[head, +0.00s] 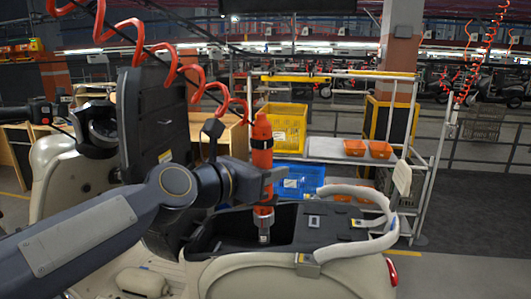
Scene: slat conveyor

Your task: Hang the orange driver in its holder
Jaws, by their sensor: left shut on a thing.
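The orange driver (262,131) stands upright near the middle of the head view, with a dark band around its body and a metal tip pointing down. A red coiled hose runs from the upper left to its top. My left gripper (266,184) is shut on the driver's lower body, its arm coming in from the left. The driver's tip is in front of, or over, the scooter's open under-seat bay; the exact height is unclear. I cannot make out the driver's holder for certain. My right gripper is not in view.
A cream scooter (340,272) with its black seat (160,118) raised fills the foreground. Behind it, a rack holds a yellow crate (283,115), a blue crate (313,177) and orange bins (355,147). Another red coiled hose (473,58) hangs at right. Dark floor at right is clear.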

